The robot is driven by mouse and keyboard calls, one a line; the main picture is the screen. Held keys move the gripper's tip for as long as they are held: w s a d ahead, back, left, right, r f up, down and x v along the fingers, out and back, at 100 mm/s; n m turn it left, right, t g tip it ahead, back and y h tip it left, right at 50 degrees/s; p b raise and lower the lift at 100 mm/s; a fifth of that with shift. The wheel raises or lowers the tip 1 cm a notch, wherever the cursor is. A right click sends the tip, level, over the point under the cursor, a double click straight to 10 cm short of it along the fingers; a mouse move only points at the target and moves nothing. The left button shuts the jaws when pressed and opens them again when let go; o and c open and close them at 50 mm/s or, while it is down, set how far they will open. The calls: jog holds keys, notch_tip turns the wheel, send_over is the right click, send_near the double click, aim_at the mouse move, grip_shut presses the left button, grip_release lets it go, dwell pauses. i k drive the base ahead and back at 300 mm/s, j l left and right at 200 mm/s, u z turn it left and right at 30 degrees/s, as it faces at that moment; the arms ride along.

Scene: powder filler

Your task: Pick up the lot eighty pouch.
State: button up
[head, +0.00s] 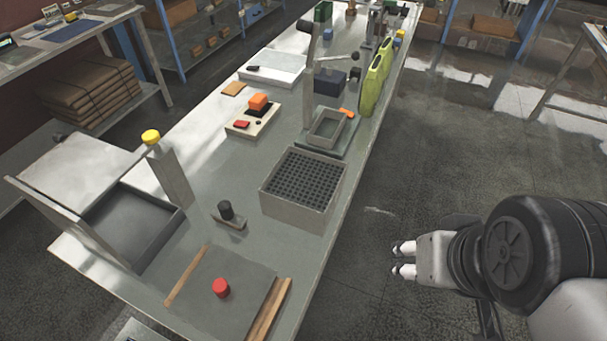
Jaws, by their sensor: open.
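No lot eighty pouch can be picked out for sure, and no lot marking is readable. Two flat yellow-green upright things (375,82) stand along the right edge of the long table (240,75); I cannot tell whether they are pouches. My gripper (403,258) is at the right, off the table's right side, above the floor. Its two pale-tipped fingers point left and are apart, with nothing between them. It touches nothing.
A grey box with a perforated top (303,187) stands near the table's right edge. A scale-like stand with a small tray (328,127) is behind. The floor (430,160) is clear.

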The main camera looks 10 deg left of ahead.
aim_at(371, 89)
jog(key=u, duration=0.15)
jog(key=i+l+u, duration=0.4)
jog(key=l, duration=0.15)
jog(key=i+l+u, duration=0.4)
jog(key=l, duration=0.2)
jog(key=l+u, duration=0.2)
jog(key=l, duration=0.15)
jog(key=i+l, duration=0.35)
jog(key=i, duration=0.2)
